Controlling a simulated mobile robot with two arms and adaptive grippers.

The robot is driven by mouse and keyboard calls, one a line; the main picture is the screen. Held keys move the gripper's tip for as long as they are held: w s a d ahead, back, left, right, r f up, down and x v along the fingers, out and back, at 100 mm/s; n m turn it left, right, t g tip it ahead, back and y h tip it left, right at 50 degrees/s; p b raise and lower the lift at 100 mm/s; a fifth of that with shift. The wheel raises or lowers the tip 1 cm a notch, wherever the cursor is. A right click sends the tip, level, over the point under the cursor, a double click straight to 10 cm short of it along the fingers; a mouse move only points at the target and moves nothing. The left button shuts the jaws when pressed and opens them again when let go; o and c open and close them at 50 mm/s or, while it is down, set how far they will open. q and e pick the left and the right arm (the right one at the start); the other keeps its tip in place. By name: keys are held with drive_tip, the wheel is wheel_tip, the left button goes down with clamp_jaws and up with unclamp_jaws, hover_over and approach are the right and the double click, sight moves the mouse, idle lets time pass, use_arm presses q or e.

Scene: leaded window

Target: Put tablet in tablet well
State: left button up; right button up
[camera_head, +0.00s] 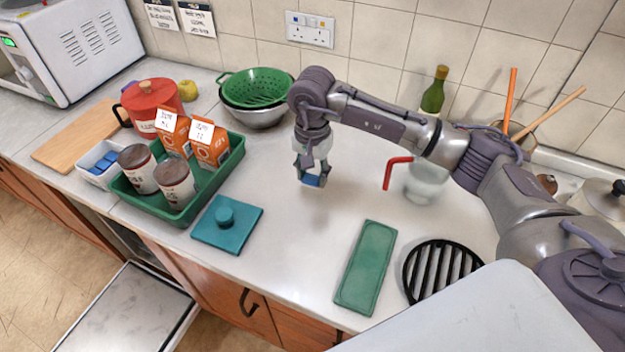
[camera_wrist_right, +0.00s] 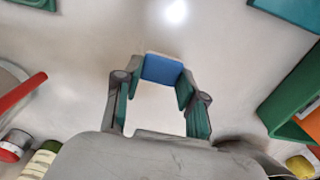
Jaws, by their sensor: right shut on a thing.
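My right gripper (camera_head: 311,174) is shut on a small blue tablet (camera_head: 313,181) above the middle of the pale worktop. In the right wrist view the tablet (camera_wrist_right: 162,69) sits between the fingertips, its blue face with a pale edge showing. More blue tablets (camera_head: 103,162) lie in a white tub (camera_head: 88,177) at the left. At the lower left an open appliance door (camera_head: 130,315) with a metal inner face lies flat below the worktop. I cannot make out a tablet well on it. My left gripper is not in view.
A green tray (camera_head: 184,217) holds cartons and jars. A teal lidded block (camera_head: 238,238), a green slab (camera_head: 366,268) and a black rack (camera_head: 440,270) lie along the front. A clear jug with a red handle (camera_head: 390,174) stands right of the gripper. Bare worktop surrounds the gripper.

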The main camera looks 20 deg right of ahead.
sight(312, 193)
wheel_tip(312, 193, down, 3)
drive_tip(key=shift+f+p, duration=0.2)
drive_tip(key=shift+p, duration=0.55)
drive_tip(key=shift+f, duration=0.35)
drive_tip(key=shift+f, duration=0.15)
drive_tip(key=o, duration=0.9)
